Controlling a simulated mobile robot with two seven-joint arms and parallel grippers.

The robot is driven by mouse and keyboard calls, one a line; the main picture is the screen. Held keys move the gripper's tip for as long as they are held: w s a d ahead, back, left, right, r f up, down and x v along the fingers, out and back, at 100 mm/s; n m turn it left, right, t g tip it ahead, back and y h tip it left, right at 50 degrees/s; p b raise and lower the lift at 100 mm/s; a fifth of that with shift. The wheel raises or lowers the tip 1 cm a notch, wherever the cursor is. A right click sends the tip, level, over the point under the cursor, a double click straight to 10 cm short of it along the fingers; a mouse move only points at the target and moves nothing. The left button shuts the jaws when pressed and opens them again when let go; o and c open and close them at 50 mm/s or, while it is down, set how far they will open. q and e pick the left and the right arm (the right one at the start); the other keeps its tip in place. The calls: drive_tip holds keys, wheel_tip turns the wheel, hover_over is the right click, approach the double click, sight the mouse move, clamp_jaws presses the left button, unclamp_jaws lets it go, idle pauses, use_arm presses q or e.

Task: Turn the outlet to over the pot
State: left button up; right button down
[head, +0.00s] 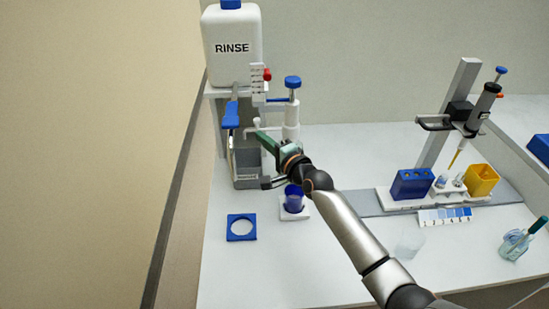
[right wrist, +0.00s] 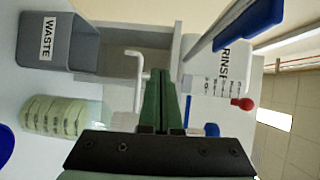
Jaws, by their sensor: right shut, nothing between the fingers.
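The outlet is a thin white bent tube. In the right wrist view the outlet (right wrist: 139,72) stands just left of my green fingers, and its bent end points left, toward the grey WASTE bin (right wrist: 60,42). In the head view the outlet (head: 250,127) shows small beside the white dispenser column (head: 291,118). My right gripper (head: 262,138) is shut and empty, its fingertips close beside the outlet; I cannot tell whether they touch. My left gripper is out of view.
A white RINSE bottle (head: 232,48) stands on a raised shelf behind. A blue ring holder (head: 241,228) lies in front. To the right are a blue rack (head: 411,184), a yellow box (head: 482,181) and a pipette stand (head: 455,105). The front bench middle is mostly clear.

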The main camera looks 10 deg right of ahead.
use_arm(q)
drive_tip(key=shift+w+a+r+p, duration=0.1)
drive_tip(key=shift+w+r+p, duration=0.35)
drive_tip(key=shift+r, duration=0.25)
use_arm(e)
drive_tip(key=s, duration=0.8)
drive_tip(key=shift+r, duration=0.15)
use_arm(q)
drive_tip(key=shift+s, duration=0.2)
